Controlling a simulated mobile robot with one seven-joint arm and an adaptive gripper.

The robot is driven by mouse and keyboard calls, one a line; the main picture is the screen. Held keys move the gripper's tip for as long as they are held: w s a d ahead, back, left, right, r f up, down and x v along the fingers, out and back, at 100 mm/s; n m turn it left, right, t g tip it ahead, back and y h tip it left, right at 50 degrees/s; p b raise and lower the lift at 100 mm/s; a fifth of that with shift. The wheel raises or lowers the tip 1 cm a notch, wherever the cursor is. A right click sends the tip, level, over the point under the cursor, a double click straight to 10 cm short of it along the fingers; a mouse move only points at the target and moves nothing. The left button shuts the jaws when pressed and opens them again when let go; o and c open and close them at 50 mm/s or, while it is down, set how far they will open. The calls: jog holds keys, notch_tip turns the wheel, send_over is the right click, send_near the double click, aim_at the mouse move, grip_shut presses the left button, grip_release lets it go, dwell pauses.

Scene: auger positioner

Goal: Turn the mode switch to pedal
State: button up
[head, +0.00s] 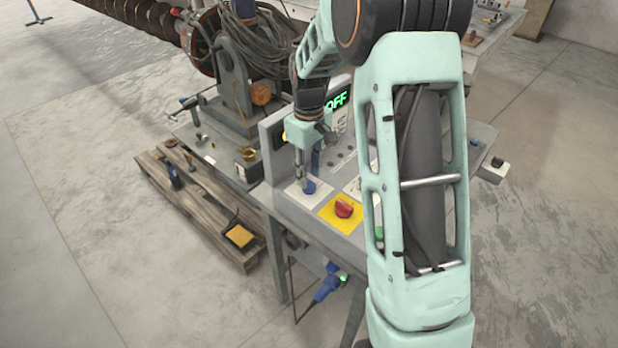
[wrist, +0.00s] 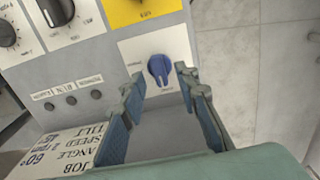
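The blue switch knob (head: 310,187) sits on a white plate near the left end of the grey control panel. It also shows in the wrist view (wrist: 159,69), with a pale pointer line on it. Small lettering stands on both sides of it, too small to read surely as modes. My gripper (wrist: 159,80) is open, pointing down at the panel. In the wrist view its fingertips lie left and right of the knob, with gaps visible; I cannot tell how deep they reach. In the head view my gripper (head: 306,172) is just above the plate, partly hiding it.
A red knob (head: 344,209) on a yellow plate is beside the blue knob. Black knobs (wrist: 57,10) and small round buttons (wrist: 71,101) are on the panel. Cables and a motor crowd the bench behind. A wooden pallet (head: 205,205) lies left.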

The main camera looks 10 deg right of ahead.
aim_at(309, 185)
jog(key=shift+f, duration=1.25)
grip_shut()
